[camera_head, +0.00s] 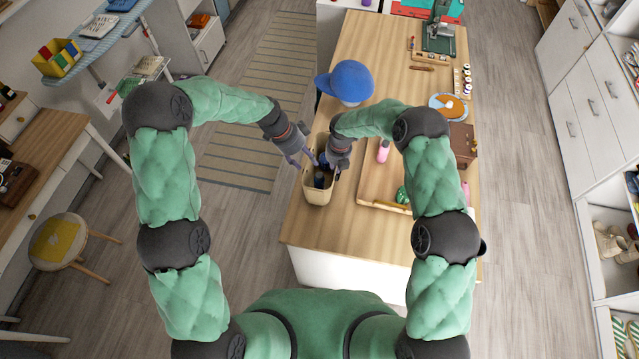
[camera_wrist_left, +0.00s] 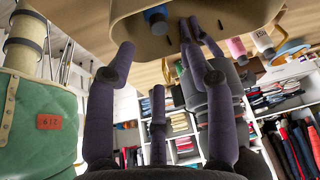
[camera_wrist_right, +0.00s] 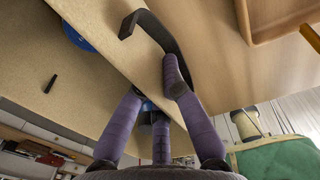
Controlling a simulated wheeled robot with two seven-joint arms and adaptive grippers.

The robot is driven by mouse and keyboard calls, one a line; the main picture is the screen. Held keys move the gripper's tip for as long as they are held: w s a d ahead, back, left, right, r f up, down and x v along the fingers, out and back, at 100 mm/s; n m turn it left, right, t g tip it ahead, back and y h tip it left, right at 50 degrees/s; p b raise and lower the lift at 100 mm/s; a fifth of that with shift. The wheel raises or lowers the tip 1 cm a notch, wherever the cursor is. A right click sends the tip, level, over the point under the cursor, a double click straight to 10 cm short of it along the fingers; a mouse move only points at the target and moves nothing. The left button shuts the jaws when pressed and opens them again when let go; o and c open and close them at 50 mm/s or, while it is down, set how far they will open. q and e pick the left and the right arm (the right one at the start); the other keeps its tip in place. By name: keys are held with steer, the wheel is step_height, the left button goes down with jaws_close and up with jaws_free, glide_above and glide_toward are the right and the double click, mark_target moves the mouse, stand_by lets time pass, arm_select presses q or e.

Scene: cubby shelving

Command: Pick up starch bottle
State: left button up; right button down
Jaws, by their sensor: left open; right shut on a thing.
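A tan bin (camera_head: 318,191) stands at the left edge of the wooden table, with dark and blue things inside. A blue cylinder (camera_wrist_left: 155,18) shows in it in the left wrist view. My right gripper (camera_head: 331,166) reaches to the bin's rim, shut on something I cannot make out. A dark curved strip (camera_wrist_right: 165,32) lies at its fingers in the right wrist view. My left gripper (camera_head: 306,163) is open and empty, left of the bin.
A blue cap (camera_head: 346,80) sits beyond the bin. A wooden tray (camera_head: 366,186) lies right of it, and a plate (camera_head: 436,103) and a brown box (camera_head: 462,140) are farther right. The near end of the table is clear. A stool (camera_head: 58,240) stands at left.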

arm_select(q)
glide_above(318, 175)
steer(key=a, duration=0.2)
step_height(318, 175, down, 5)
steer(key=shift+r, duration=0.15)
steer(key=shift+a+x, duration=0.2)
steer(key=shift+x, duration=2.45)
steer(key=shift+a, duration=0.1)
jaws_close()
